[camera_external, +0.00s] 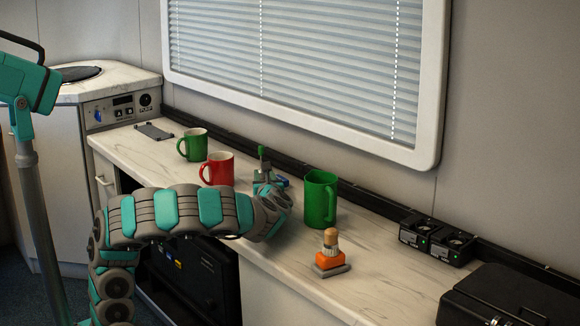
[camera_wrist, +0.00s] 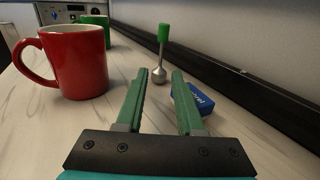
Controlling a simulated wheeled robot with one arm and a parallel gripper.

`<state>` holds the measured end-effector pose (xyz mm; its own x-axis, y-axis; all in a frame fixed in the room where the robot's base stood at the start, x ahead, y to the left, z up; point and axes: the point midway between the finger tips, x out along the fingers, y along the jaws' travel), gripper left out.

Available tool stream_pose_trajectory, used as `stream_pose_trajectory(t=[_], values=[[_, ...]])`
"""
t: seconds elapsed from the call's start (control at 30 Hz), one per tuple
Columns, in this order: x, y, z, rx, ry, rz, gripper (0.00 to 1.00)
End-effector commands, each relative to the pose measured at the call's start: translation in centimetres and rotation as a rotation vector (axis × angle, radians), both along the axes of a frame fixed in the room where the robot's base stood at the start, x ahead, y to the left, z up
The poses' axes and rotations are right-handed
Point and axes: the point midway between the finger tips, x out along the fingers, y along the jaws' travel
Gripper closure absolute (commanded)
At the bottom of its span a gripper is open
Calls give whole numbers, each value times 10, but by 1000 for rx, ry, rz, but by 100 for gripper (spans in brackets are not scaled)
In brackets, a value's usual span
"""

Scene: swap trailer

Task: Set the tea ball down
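The tea ball stands upright on the counter in the wrist view, a small metal ball (camera_wrist: 159,75) with a thin stem and a green handle (camera_wrist: 164,33). In the external view only its green top (camera_external: 262,152) shows clearly, just beyond my gripper (camera_external: 264,177). In the wrist view my gripper (camera_wrist: 161,75) is open, its two green fingers apart with nothing clasped between them. The ball appears in the gap just past the fingertips. I cannot tell whether a finger touches it.
A red mug (camera_wrist: 78,62) stands left of my gripper, with a green mug (camera_external: 193,145) behind. A blue box (camera_wrist: 193,100) lies by the right finger. A tall green mug (camera_external: 319,199) and an orange-based object (camera_external: 331,256) stand to the right. The wall ledge (camera_wrist: 240,84) runs behind.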

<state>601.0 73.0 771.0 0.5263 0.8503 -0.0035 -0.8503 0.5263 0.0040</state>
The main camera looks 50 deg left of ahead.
Motion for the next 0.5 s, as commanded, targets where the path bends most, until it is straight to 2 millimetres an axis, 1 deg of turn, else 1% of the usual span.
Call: stream_pose_trajectory(t=[0.03, 0.2, 0.5], values=[[-2, -8, -4, -2, 4, -5, 63], [-11, -18, -1, -1, -1, -1, 63], [-14, -19, 2, -1, -4, 3, 63]])
